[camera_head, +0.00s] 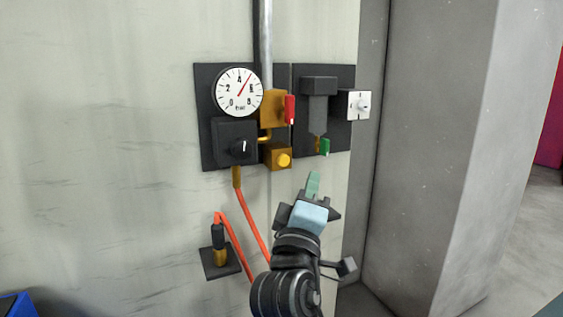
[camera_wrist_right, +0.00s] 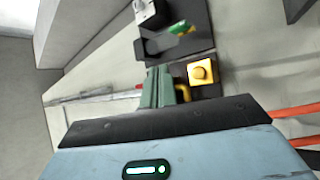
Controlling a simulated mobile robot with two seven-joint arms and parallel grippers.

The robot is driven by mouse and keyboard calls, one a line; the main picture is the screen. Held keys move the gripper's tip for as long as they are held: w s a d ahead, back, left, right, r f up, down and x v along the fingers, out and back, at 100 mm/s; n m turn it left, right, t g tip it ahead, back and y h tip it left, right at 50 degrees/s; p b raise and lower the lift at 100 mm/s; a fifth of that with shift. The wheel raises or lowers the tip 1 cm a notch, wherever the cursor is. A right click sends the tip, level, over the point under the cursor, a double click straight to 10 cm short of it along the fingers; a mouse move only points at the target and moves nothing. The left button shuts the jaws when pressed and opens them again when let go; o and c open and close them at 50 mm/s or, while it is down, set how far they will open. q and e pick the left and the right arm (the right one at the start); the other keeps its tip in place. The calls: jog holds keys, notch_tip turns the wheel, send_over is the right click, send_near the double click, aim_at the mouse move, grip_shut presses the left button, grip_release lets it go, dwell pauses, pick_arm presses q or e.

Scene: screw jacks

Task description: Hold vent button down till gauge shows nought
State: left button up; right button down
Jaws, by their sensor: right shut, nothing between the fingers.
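The round white gauge (camera_head: 238,92) is on a dark wall panel, its red needle pointing up and to the right, well away from the 0 at lower left. The yellow round button (camera_head: 283,160) sits on a brass-coloured block below the red handle. It also shows in the right wrist view (camera_wrist_right: 202,71). My right gripper (camera_head: 313,178) is shut and empty, its green fingers together, below and right of the button in the head view. In the wrist view the fingertips (camera_wrist_right: 158,72) lie left of the button, seemingly apart from it. My left gripper is out of view.
A red handle (camera_head: 290,109), a black knob (camera_head: 238,147), a green lever (camera_head: 325,147) and a white switch (camera_head: 359,105) are close to the button. Orange hoses (camera_head: 252,222) hang below the panel. A grey pillar (camera_head: 420,150) stands to the right.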

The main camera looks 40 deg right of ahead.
aim_at(284, 160)
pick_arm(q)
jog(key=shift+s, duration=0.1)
pick_arm(e)
jog(key=shift+w, duration=0.15)
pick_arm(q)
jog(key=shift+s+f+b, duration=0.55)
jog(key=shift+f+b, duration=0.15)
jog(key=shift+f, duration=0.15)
pick_arm(e)
jog(key=w+d, duration=0.2)
jog(key=w, duration=0.6)
jog(key=shift+w+d, duration=0.15)
jog(key=shift+d, duration=0.15)
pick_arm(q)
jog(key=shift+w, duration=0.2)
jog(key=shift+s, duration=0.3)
pick_arm(e)
jog(key=shift+w, duration=0.1)
dwell(0.4)
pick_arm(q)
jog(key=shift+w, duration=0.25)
pick_arm(e)
jog(key=shift+w+d, duration=0.15)
jog(key=shift+w, duration=0.15)
